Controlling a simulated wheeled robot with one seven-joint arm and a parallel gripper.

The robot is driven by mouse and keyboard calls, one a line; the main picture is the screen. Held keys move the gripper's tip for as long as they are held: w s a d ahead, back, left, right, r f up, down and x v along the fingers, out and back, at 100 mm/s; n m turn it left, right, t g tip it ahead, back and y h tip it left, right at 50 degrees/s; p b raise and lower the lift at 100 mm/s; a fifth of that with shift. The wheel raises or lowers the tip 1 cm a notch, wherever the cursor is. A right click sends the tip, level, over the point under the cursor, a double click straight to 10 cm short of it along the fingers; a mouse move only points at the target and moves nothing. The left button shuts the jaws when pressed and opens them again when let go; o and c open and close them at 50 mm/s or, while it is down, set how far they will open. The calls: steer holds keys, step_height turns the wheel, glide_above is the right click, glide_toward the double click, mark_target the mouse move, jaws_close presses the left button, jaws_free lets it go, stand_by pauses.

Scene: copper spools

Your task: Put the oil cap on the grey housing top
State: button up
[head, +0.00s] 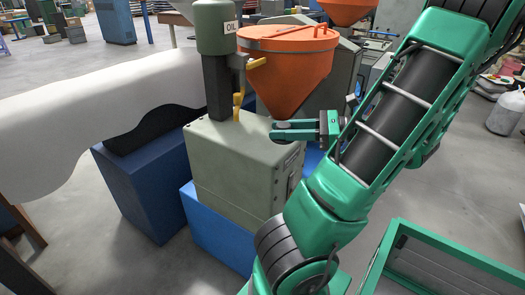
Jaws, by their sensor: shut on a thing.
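The grey housing (228,165) is a grey-green box with a flat top, standing on a blue base in the middle of the head view. My gripper (288,131) is at the right edge of the housing top, coming in from the right. It is shut on a small dark thing (291,125), which looks like the oil cap; the fingers hide much of it. I cannot tell whether the cap touches the housing top or is held above it.
An orange hopper (290,68) stands behind. A green-framed crate (440,262) is at lower right. The front of the housing top looks clear.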

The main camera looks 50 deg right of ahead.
stand_by(0.3)
glide_above(263, 149)
step_height(263, 149, down, 7)
steer(key=shift+a+r, duration=0.1)
steer(key=shift+f, duration=2.1)
steer(key=o, duration=1.1)
steer(key=shift+f, duration=0.1)
steer(key=shift+c, duration=0.2)
steer(key=v, duration=1.2)
